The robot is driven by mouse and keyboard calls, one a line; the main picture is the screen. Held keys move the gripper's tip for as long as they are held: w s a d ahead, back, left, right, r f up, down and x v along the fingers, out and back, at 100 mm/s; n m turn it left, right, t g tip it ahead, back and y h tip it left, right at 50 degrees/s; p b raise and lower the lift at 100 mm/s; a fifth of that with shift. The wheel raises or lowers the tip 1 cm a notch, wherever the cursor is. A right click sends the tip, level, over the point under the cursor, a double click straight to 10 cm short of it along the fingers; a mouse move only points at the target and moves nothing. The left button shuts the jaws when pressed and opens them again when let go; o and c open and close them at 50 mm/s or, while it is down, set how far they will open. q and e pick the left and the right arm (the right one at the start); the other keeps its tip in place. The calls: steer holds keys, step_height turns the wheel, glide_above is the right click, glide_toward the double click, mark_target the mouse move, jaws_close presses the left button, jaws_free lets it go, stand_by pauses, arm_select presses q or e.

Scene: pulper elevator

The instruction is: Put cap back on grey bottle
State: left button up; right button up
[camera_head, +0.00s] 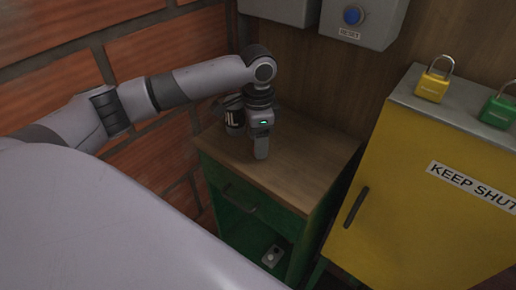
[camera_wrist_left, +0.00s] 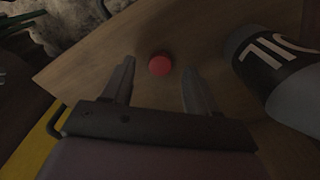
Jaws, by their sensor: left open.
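The red cap (camera_wrist_left: 160,65) lies on the wooden tabletop in the left wrist view. The grey bottle (camera_wrist_left: 285,75), with a dark label and white letters, is at the right of that view. In the head view, part of the bottle (camera_head: 235,118) shows behind my left gripper. My left gripper (camera_head: 261,155) points down over the small table. In the left wrist view its two fingers (camera_wrist_left: 156,88) are apart and empty, with the cap just beyond and between their tips. The cap is hidden in the head view. My right gripper is not in view.
The small green table (camera_head: 310,150) has a wooden top with free room at its right. A brick wall (camera_head: 150,60) stands at the left. A yellow cabinet (camera_head: 420,190) with two padlocks on top stands close at the right. Grey boxes hang above.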

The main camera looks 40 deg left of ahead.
arm_select(q)
steer(key=shift+f, duration=0.9)
jaws_close()
steer(key=shift+r, duration=0.15)
